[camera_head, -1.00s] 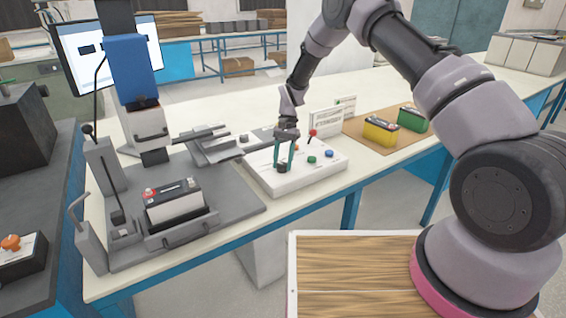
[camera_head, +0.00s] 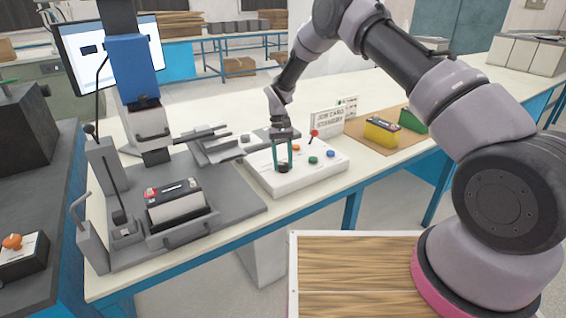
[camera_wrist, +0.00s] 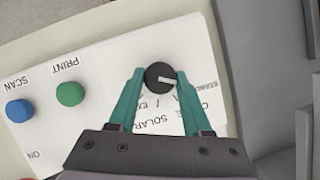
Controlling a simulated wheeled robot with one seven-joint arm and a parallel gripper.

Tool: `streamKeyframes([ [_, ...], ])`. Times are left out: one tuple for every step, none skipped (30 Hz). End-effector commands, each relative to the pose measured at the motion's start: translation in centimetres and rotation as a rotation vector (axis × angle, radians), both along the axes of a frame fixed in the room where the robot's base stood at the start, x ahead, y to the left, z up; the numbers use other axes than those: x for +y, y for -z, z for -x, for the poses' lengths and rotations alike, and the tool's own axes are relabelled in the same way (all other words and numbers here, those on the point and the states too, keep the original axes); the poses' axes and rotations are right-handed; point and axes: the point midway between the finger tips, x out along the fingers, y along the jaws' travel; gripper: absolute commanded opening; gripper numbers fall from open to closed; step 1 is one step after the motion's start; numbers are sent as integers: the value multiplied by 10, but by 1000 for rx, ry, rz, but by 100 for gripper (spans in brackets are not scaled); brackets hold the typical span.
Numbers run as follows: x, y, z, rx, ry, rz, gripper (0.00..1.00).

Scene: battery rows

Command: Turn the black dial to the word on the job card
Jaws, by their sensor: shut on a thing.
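The black dial (camera_wrist: 160,76) sits on the white control panel (camera_wrist: 95,125), with printed words around it, one of them reading SOLAR. Its pale pointer line points to the right in the wrist view. My gripper (camera_head: 283,166) has its green fingers down at the dial; in the wrist view the gripper (camera_wrist: 160,80) is shut on the dial, one finger at each side. The dial (camera_head: 283,168) is partly hidden by the fingers in the head view. The job card (camera_head: 328,118) stands behind the panel and appears to read STANDBY.
Near the dial are a green button (camera_head: 313,160), a blue button (camera_head: 330,154) and a red-topped lever (camera_head: 314,134). A yellow battery (camera_head: 381,132) and a green battery (camera_head: 413,121) stand to the right. A press fixture holding a battery (camera_head: 174,204) stands left.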

Motion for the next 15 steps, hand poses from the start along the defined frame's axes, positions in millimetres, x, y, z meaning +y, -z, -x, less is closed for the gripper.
streamKeyframes([
  [0,0,0,-1,-3,1,0],
  [0,0,0,-1,-4,0,0],
  [0,0,0,-1,-4,0,0],
  [0,0,0,-1,-4,0,0],
  [0,0,0,-1,-4,0,0],
  [0,0,0,-1,-4,0,0],
  [0,0,0,-1,-4,0,0],
  [0,0,0,-1,-4,0,0],
  [0,0,0,-1,-4,0,0],
  [0,0,0,-1,-4,0,0],
  [0,0,0,-1,-4,0,53],
  [0,0,0,-1,-4,0,68],
  [0,0,0,-1,-4,0,79],
  [0,0,0,-1,-3,1,79],
  [0,0,0,-1,-2,0,79],
])
